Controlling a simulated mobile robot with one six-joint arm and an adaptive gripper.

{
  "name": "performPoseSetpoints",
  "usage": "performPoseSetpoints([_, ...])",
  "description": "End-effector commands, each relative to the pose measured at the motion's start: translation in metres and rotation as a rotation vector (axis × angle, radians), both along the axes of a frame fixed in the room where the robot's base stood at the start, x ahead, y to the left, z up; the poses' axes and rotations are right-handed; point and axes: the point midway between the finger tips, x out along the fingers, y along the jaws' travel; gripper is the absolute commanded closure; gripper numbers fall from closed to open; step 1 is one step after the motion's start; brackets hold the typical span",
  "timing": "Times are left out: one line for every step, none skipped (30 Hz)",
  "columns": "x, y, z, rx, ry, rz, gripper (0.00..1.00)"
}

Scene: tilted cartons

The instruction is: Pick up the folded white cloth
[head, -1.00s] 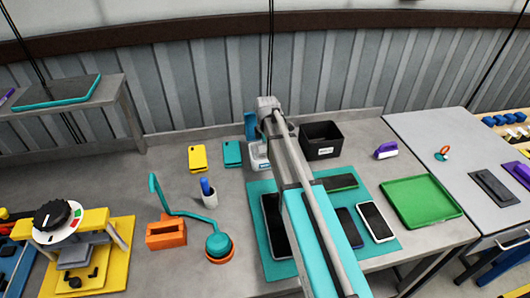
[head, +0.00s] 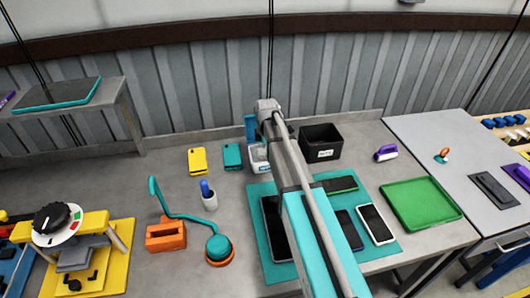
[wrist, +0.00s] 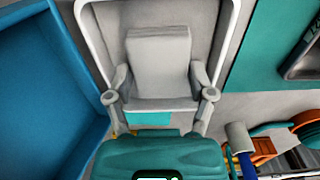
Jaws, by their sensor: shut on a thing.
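The folded white cloth (wrist: 158,62) shows in the wrist view as a pale grey-white block. It is between the two grey fingers of my gripper (wrist: 158,84), which are shut on its sides. Around and below it is a white-rimmed container (wrist: 222,50). I cannot tell whether the cloth touches the container's floor. In the head view the small white container (head: 258,158) stands on the bench, partly behind my arm. The cloth and my gripper are hidden there.
A blue bin (wrist: 40,80) is close on the left in the wrist view. A black box (head: 321,142) stands right of the white container. A teal mat (head: 262,190) with several phones lies in front.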

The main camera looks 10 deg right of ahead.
Motion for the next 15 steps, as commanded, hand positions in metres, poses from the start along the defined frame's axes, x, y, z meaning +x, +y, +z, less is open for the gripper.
performPoseSetpoints([0.0,0.0,0.001,0.0,0.0,0.0,0.7])
performPoseSetpoints([0.0,0.0,0.001,0.0,0.0,0.0,0.7])
performPoseSetpoints([0.0,0.0,0.002,0.0,0.0,0.0,0.7])
performPoseSetpoints([0.0,0.0,0.003,0.0,0.0,0.0,0.7])
performPoseSetpoints([0.0,0.0,0.004,0.0,0.0,0.0,0.7])
performPoseSetpoints([0.0,0.0,0.005,0.0,0.0,0.0,0.7])
performPoseSetpoints([0.0,0.0,0.006,0.0,0.0,0.0,0.7])
performPoseSetpoints([0.0,0.0,0.008,0.0,0.0,0.0,0.7])
performPoseSetpoints([0.0,0.0,0.01,0.0,0.0,0.0,0.7])
performPoseSetpoints([0.0,0.0,0.012,0.0,0.0,0.0,0.7])
performPoseSetpoints([0.0,0.0,0.014,0.0,0.0,0.0,0.7])
performPoseSetpoints([0.0,0.0,0.017,0.0,0.0,0.0,0.7])
performPoseSetpoints([0.0,0.0,0.019,0.0,0.0,0.0,0.7])
performPoseSetpoints([0.0,0.0,0.022,0.0,0.0,0.0,0.7])
performPoseSetpoints([0.0,0.0,0.025,0.0,0.0,0.0,0.7])
